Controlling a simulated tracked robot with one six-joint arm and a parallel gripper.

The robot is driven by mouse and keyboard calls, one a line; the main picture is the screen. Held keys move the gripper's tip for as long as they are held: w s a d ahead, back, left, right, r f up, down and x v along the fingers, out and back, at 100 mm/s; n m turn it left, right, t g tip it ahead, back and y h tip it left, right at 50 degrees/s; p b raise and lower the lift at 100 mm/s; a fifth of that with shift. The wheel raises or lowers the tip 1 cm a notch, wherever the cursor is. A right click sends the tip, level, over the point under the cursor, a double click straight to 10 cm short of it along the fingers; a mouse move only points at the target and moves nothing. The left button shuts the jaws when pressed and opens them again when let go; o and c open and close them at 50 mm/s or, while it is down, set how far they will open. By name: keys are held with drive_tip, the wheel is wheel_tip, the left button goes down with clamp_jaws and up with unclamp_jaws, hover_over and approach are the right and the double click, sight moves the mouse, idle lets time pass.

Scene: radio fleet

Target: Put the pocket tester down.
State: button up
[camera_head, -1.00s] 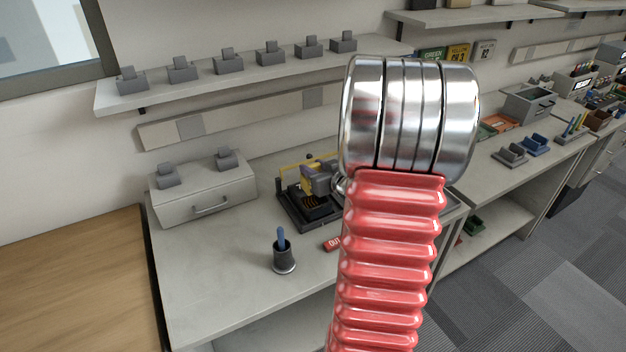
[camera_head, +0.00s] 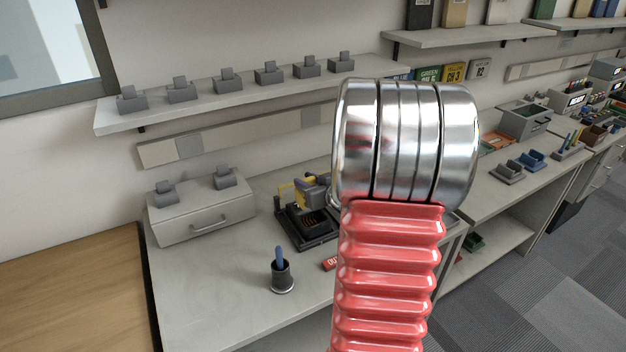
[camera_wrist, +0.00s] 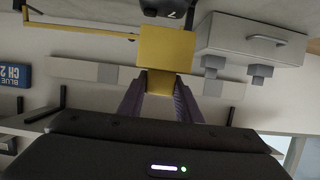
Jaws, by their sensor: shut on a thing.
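The pocket tester, a plain yellow block (camera_wrist: 166,48), is between the two purple fingers of my gripper (camera_wrist: 160,84) in the wrist view, which is upside down. The fingers are shut on its lower part. In the head view my gripper (camera_head: 310,193) shows small beside a yellow bar, above a black stand (camera_head: 297,232) on the grey bench. My red arm with its metal joint hides the right side of this spot. I cannot tell whether the tester touches anything beneath it.
A cup with a blue tool (camera_head: 281,275) and a red tag (camera_head: 330,263) are on the bench (camera_head: 215,310) in front of the stand. A grey drawer box (camera_head: 203,213) is at left. A wall shelf (camera_head: 240,98) carries several grey holders. The front left of the bench is clear.

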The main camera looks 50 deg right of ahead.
drive_tip(key=w+a+f+n+y, duration=0.1)
drive_tip(key=w+a, duration=0.3)
drive_tip(key=a, duration=0.9)
drive_tip(key=w+a+n+y, duration=0.1)
drive_tip(key=w+a, duration=0.3)
drive_tip(key=a, duration=0.9)
drive_tip(key=w+a+f+n+y, duration=0.1)
drive_tip(key=w+a, duration=0.4)
drive_tip(key=a, duration=0.8)
drive_tip(key=shift+a+f+t+y, duration=0.3)
drive_tip(key=shift+a+f+y, duration=0.05)
drive_tip(key=shift+y, duration=0.15)
drive_tip(key=shift+s, duration=0.15)
